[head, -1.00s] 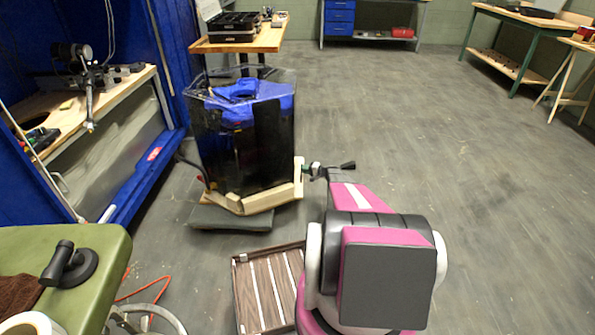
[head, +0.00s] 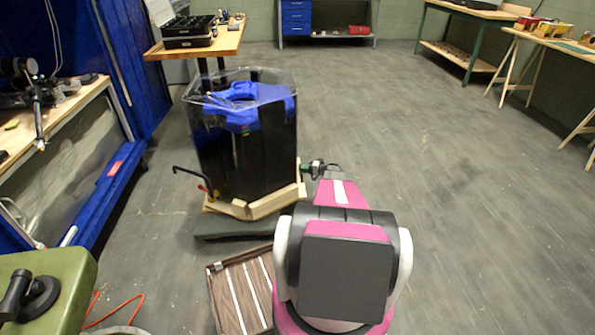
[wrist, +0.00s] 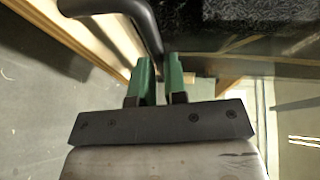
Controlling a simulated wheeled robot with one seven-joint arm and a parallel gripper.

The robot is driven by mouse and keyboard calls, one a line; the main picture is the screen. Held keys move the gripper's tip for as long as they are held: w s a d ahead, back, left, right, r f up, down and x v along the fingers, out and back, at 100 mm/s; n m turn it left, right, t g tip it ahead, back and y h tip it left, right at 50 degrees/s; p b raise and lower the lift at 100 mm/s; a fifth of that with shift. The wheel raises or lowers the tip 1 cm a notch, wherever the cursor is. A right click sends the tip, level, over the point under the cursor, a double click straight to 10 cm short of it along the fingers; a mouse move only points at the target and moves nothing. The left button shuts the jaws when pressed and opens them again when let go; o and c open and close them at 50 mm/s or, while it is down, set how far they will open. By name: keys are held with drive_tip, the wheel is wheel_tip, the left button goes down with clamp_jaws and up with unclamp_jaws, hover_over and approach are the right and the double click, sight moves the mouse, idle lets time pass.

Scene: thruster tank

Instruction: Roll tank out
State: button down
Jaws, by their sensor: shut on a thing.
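The tank (head: 213,160) is a tall clear-walled box with dark panels and a blue part (head: 240,106) inside its top. It stands upright on a pale wooden frame (head: 262,206) over a dark flat base (head: 232,227). My gripper (head: 314,170) is at the tank's right side, low, by the frame. In the wrist view, the green fingers of my gripper (wrist: 160,78) are shut on a dark bent bar, the handle (wrist: 143,22), beside the wooden frame (wrist: 95,8). Another dark handle (head: 190,172) sticks out at the tank's left.
A blue-framed bench (head: 108,190) stands left and a wooden table (head: 228,42) behind. A green surface (head: 72,285) is at lower left. Open floor (head: 440,190) lies to the right.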

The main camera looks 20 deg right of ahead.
drive_tip(key=s+d+f, duration=0.1)
drive_tip(key=d, duration=0.5)
drive_tip(key=shift+s+d, duration=0.2)
drive_tip(key=shift+s, duration=0.15)
drive_tip(key=shift+a, duration=0.3)
drive_tip(key=c, duration=1.2)
unclamp_jaws()
drive_tip(key=shift+w+a+f, duration=0.1)
drive_tip(key=shift+r, duration=0.2)
drive_tip(key=v, duration=1.1)
